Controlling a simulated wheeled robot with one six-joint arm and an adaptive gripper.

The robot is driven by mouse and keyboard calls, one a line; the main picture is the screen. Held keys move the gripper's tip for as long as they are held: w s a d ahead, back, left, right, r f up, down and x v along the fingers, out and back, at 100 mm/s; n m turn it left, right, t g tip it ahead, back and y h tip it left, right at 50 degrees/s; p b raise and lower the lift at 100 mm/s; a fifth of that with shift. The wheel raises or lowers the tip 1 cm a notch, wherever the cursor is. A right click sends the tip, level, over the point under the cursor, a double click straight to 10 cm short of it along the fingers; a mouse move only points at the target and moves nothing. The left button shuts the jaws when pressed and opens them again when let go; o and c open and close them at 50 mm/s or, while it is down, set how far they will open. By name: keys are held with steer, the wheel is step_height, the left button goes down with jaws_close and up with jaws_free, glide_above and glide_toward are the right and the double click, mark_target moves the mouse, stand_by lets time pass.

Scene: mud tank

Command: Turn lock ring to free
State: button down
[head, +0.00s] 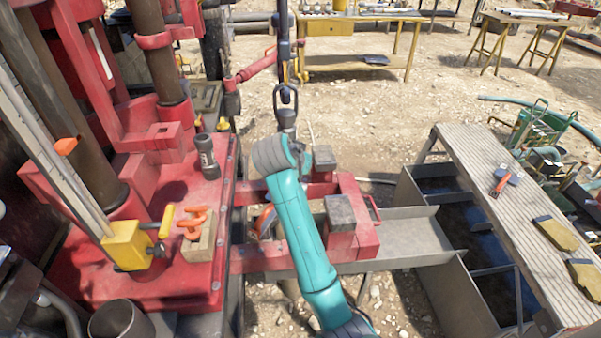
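My teal arm reaches up the middle of the head view and ends in a grey wrist part. The lock ring cannot be picked out for sure. An orange and dark part (264,222) shows left of my arm by the red frame, partly hidden.
The red rig base (130,270) stands left, carrying a yellow valve block (128,246) and orange shackle (195,222). A red frame (362,235) with grey blocks lies under my arm. A metal tank (470,300) with a ribbed walkway (510,220) stands right.

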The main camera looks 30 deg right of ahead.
steer(key=w+a+r, duration=0.4)
steer(key=a+r, duration=0.2)
steer(key=shift+r, duration=0.15)
stand_by(0.4)
